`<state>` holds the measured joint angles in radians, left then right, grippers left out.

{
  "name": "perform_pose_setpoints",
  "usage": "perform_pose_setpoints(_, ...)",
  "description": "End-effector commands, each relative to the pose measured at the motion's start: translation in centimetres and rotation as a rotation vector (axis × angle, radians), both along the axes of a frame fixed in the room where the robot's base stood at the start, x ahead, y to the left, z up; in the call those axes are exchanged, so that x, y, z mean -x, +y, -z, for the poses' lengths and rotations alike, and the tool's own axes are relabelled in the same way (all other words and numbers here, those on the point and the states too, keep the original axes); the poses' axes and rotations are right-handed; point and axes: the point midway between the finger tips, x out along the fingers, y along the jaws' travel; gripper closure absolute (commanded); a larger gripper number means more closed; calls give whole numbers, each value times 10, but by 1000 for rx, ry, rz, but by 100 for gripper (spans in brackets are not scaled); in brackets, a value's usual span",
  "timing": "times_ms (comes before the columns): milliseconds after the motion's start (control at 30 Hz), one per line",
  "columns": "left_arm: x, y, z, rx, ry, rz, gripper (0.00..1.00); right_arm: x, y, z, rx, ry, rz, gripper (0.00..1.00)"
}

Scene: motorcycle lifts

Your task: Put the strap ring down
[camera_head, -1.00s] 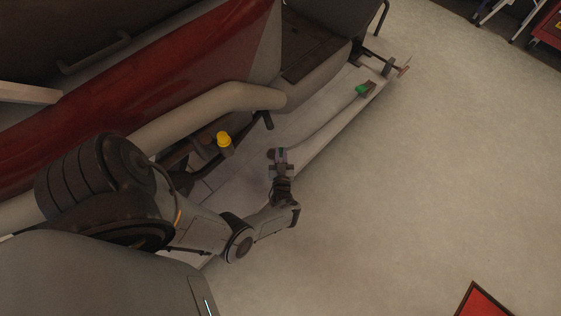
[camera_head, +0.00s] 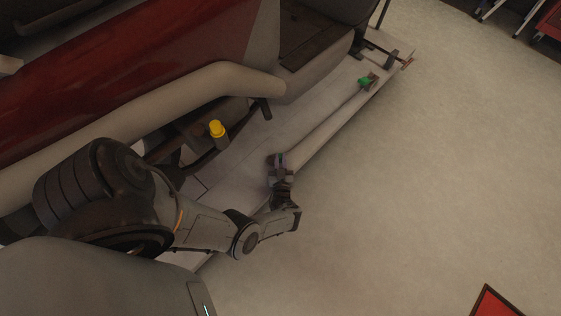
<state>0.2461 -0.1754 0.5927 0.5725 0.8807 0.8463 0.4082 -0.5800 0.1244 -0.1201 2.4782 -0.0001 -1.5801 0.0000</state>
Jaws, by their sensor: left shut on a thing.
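My left gripper (camera_head: 277,160) is above the outer edge of the pale lift platform (camera_head: 240,156), beside the motorcycle. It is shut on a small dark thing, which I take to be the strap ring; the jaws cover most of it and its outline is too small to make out. A pale band that looks like the strap (camera_head: 328,122) runs from near the gripper to a green piece (camera_head: 365,82) at the platform's far end. I cannot tell whether the ring touches the platform. My right gripper is not in view.
The red motorcycle (camera_head: 150,70) with its pale exhaust pipe (camera_head: 190,102) stands close on the left. A yellow cap (camera_head: 217,129) sticks up below the pipe. Open floor (camera_head: 430,170) lies to the right. A red-topped item (camera_head: 495,302) is at the bottom right.

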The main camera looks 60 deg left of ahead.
Motion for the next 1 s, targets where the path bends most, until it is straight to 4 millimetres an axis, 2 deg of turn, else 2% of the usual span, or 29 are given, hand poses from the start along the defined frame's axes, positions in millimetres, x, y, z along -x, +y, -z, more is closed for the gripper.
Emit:
perform_pose_setpoints(267, -1, 1, 0, -3, 0, 0, 100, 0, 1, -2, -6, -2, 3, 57)
perform_pose_setpoints(300, -1, 1, 1, -2, 1, 0, 80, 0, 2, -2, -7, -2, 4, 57)
perform_pose_setpoints(500, 0, 1, 1, -3, 1, 1, 52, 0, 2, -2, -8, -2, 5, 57)
perform_pose_setpoints(1000, 1, -5, -1, 1, 0, 0, 52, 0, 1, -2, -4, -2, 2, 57)
